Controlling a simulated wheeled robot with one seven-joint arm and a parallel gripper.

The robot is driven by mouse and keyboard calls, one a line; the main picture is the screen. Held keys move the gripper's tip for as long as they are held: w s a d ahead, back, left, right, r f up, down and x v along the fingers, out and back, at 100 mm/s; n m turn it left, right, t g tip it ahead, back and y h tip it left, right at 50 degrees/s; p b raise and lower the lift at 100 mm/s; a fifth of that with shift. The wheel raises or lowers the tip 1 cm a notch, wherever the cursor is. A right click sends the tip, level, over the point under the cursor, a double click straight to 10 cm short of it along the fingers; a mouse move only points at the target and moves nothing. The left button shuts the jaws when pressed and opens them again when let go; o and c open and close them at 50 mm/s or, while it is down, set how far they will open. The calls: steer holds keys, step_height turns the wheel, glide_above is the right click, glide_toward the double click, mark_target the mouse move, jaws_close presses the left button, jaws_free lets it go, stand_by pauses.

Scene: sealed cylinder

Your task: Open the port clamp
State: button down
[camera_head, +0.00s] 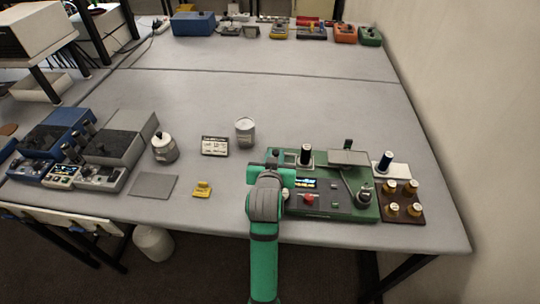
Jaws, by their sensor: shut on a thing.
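A green device (345,209) with knobs, a small lit display (304,183) and a red button (308,199) sits near the table's front edge, right of centre. My gripper (272,172) is at the left end of this device, low over its top. It is shut on a small part there, which appears to be the port clamp; my wrist and gripper hide the part itself, so its position cannot be told. A grey-white cylinder (245,132) stands upright on the table just behind and left of my gripper, apart from it.
A white lidded jar (164,148), a labelled card (214,146), a yellow block (202,189) and a grey pad (153,186) lie left. Brown-capped knobs on a board (403,214) stand right of the device. The table (300,95) behind is clear up to the back row.

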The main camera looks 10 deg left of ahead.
steer(key=shift+a, duration=0.35)
steer(key=c, duration=1.9)
jaws_free()
steer(key=shift+d, duration=0.1)
steer(key=shift+s+r, duration=0.1)
steer(key=shift+s, duration=0.1)
steer(key=v, duration=1)
steer(key=shift+s+d+r, duration=0.1)
steer(key=shift+s, duration=0.1)
